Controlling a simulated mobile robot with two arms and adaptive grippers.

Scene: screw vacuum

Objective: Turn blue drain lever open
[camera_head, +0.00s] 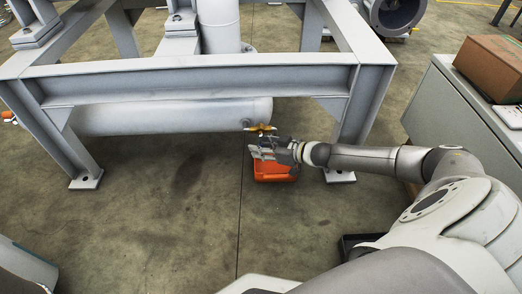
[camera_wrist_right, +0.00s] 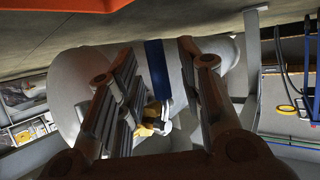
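The blue drain lever (camera_wrist_right: 157,70) shows in the right wrist view as a flat blue bar between the two fingers of my right gripper (camera_wrist_right: 155,52). The fingers are apart, one on each side of the lever, and I see no clear grip on it. The yellow valve body (camera_wrist_right: 150,116) sits behind them, partly hidden by the left finger. In the head view the valve (camera_head: 262,127) is at the right end of the grey horizontal tank (camera_head: 165,117). My right gripper (camera_head: 263,152) is just below it; the lever is hard to make out there. My left gripper is not in view.
An orange container (camera_head: 275,173) stands on the floor under my right gripper. The grey steel frame (camera_head: 200,80) surrounds the tank, with a leg (camera_head: 362,108) close to my right forearm. A grey cabinet (camera_head: 445,105) with a cardboard box (camera_head: 492,66) is at right. The floor left of the container is clear.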

